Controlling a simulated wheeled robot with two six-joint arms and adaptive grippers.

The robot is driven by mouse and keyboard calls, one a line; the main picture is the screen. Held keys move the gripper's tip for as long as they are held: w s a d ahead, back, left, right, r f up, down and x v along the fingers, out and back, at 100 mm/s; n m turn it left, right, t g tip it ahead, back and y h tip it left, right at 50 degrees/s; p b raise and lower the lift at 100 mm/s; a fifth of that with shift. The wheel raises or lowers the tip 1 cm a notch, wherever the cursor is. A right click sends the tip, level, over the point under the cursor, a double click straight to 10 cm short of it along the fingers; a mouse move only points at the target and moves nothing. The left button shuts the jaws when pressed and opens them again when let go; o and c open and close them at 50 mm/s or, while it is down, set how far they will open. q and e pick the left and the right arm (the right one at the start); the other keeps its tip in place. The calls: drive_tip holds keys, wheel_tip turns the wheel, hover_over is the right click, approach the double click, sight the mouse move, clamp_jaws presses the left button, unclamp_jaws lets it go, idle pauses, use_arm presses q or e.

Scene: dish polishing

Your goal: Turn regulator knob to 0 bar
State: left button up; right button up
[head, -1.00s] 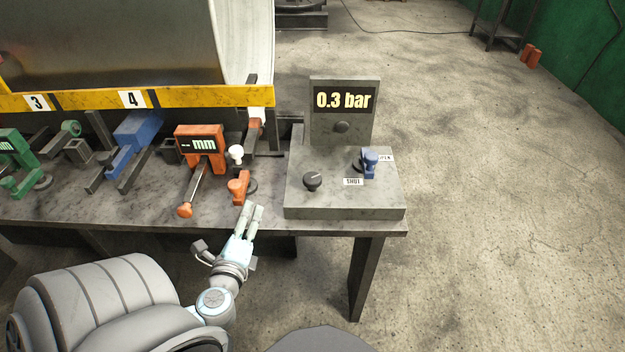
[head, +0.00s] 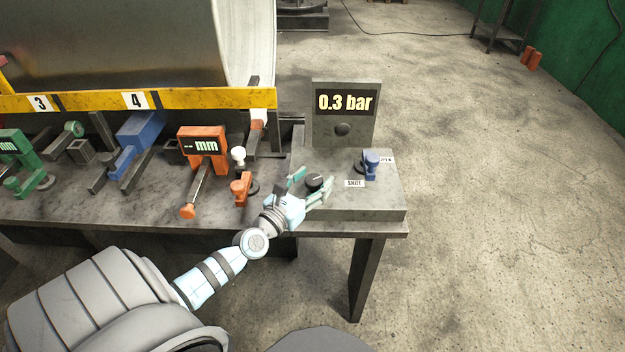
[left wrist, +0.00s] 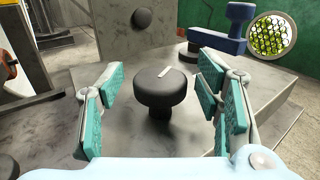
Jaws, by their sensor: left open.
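The black regulator knob (head: 314,181) sits on top of the grey block (head: 385,203) at the right end of the bench. A display (head: 344,102) above it reads 0.3 bar. In the left wrist view the knob (left wrist: 163,88) has a short white mark on top, pointing up and to the right. My left gripper (head: 312,184) is open around the knob, with one finger on each side. In the left wrist view a gap shows between the green finger pads and the knob on both sides. My right gripper is not in view.
A blue lever (head: 370,165) stands on the same block, with a label reading SHUT (head: 354,183) beside it. An orange gauge (head: 202,147) and a small orange lever (head: 241,188) are on the bench to the left. Open floor lies to the right.

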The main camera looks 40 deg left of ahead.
use_arm(q)
drive_tip(key=shift+w, duration=0.2)
drive_tip(key=c, duration=1.2)
drive_tip(key=n+y+p, duration=0.1)
drive_tip(key=p, duration=0.1)
drive_tip(key=n+y+p, duration=0.1)
drive_tip(key=y+p, duration=0.1)
drive_tip(key=shift+d+r+g, duration=0.1)
drive_tip(key=shift+r+g, duration=0.2)
drive_tip(key=shift+r, duration=0.1)
drive_tip(key=shift+f+n+y+p, duration=0.15)
drive_tip(key=shift+n+y+p, duration=0.4)
drive_tip(key=shift+y, duration=0.25)
drive_tip(key=shift+f, duration=0.25)
drive_tip(key=o, duration=1.2)
drive_tip(key=shift+s, duration=0.1)
